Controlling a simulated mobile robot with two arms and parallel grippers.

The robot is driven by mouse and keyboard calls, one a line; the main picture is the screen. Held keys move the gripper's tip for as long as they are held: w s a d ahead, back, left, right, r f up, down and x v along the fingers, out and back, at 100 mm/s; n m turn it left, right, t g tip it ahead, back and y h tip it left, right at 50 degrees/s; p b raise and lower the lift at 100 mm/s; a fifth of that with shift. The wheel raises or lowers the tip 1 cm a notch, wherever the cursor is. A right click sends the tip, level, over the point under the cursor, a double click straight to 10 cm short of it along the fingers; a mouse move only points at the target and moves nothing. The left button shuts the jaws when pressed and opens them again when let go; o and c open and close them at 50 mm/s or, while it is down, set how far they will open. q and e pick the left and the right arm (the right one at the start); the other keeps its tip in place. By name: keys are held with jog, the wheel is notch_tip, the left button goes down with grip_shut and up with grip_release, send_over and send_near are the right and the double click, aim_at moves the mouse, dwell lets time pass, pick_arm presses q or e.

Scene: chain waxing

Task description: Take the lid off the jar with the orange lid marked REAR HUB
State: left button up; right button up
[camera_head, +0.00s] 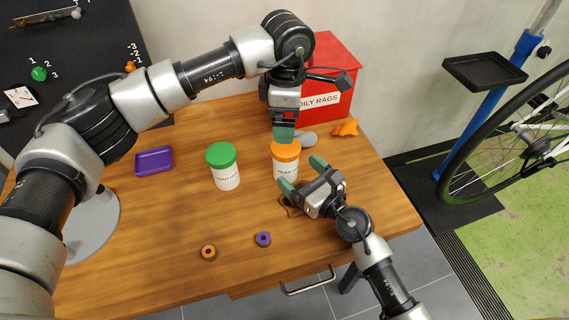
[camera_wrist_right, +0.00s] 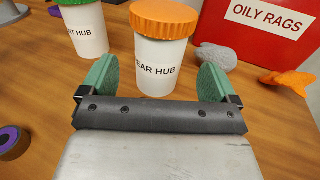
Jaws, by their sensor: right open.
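The white jar marked REAR HUB (camera_head: 285,172) stands upright on the wooden table with its orange lid (camera_head: 286,154) on. In the right wrist view the jar (camera_wrist_right: 158,65) and its orange lid (camera_wrist_right: 163,18) are just beyond and between my fingertips. My right gripper (camera_head: 303,176) is open, low at the near side of the jar, with its green pads apart and nothing between them. My left gripper (camera_head: 284,134) points down over the orange lid; its green pad overlaps the lid's back edge in the picture. I cannot tell its opening or whether it touches.
A jar with a green lid (camera_head: 222,168) stands to the left. The red OILY RAGS bin (camera_head: 326,70), a grey lump and an orange cloth (camera_head: 346,128) are behind.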

aim_at(286, 146)
jog(key=x, duration=0.6)
grip_shut()
pick_arm(q)
jog(key=m, duration=0.5)
jog(key=shift+m, duration=0.3)
jog(key=m, duration=0.7)
jog(key=shift+f+m, duration=0.4)
jog(key=shift+f, duration=3.65)
